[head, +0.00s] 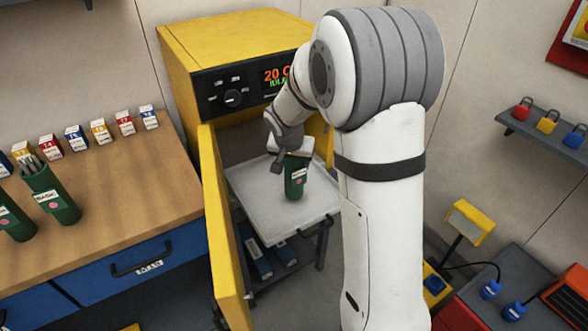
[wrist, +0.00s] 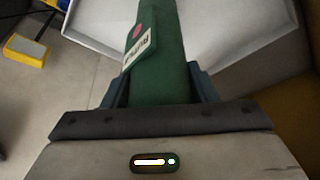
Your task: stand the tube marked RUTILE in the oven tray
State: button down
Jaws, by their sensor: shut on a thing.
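A dark green tube (head: 295,182) with a pale label and a pink dot is upright over the pulled-out oven tray (head: 254,190). Whether its base touches the tray I cannot tell. In the wrist view the tube (wrist: 165,60) runs up between the fingers, its label turned and partly hidden; the lettering seems to begin with "R". My gripper (head: 291,158) is shut on the tube's upper part; its fingers also show in the wrist view (wrist: 161,88). The light tray (wrist: 225,45) lies beyond the tube there.
The yellow oven (head: 228,40) reads 20 C, idle; its door (head: 222,230) stands open at the left. Two green tubes, one (head: 50,192) marked BASIC, are on the wooden bench (head: 130,185) beside several small boxes. The tray around the held tube is bare.

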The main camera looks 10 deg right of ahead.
jog(key=shift+f, duration=1.5)
jog(key=shift+f, duration=0.15)
jog(key=c, duration=0.6)
grip_release()
jog(key=shift+o, duration=0.2)
jog(key=v, duration=1.1)
jog(key=s+d+r+n+g+y, duration=0.1)
jog(key=s+n, duration=0.4)
jog(key=s, duration=2)
jog(key=shift+d+r+n+y+b, duration=0.3)
jog(key=shift+d+r+y, duration=0.1)
jog(key=shift+r+y, duration=0.1)
